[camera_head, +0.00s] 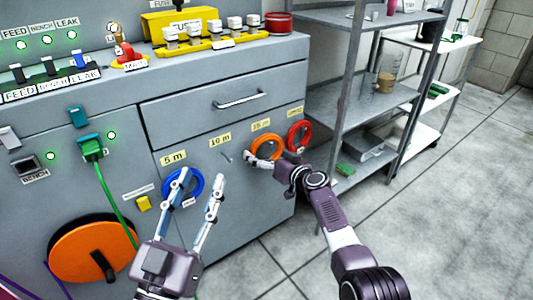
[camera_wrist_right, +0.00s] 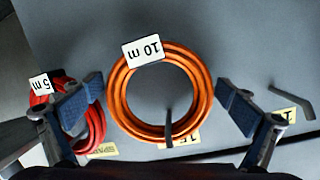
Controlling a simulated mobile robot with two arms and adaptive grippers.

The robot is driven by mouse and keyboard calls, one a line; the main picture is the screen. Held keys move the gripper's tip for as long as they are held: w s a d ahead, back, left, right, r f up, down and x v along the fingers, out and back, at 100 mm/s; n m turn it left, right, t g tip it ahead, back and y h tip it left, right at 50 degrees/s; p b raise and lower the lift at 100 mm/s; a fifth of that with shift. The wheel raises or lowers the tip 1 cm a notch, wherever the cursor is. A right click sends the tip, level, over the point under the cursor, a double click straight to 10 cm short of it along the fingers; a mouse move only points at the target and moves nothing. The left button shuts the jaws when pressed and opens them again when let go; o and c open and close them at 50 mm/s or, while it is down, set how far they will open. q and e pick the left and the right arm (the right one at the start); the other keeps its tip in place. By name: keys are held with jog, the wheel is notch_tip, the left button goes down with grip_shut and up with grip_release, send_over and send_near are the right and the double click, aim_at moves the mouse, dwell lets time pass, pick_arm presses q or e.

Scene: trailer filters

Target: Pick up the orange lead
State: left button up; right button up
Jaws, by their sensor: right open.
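The orange lead (camera_head: 267,137) is a coil hanging on a hook on the front of the grey cabinet, below the third length label. In the right wrist view the orange lead (camera_wrist_right: 118,88) carries a white tag reading 10 m, and the hook crosses its ring. My right gripper (camera_wrist_right: 160,88) is open, with one finger on each side of the coil; contact is not visible. In the head view my right gripper (camera_head: 264,161) covers the coil's lower part. My left gripper (camera_head: 198,182) is open and empty, in front of the blue coil (camera_head: 200,181).
A red coil (camera_head: 300,124) with a 5 m tag hangs right beside the orange lead. An empty hook (camera_head: 226,157) is to its left. A metal shelf (camera_head: 372,100) stands close on the right. A green cable (camera_head: 116,198) and orange reel (camera_head: 70,250) are at the left.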

jog(key=shift+w, duration=0.1)
jog(key=shift+r, duration=0.1)
jog(key=c, duration=1.8)
pick_arm(q)
jog(key=shift+s+r, duration=0.1)
jog(key=shift+r, duration=0.3)
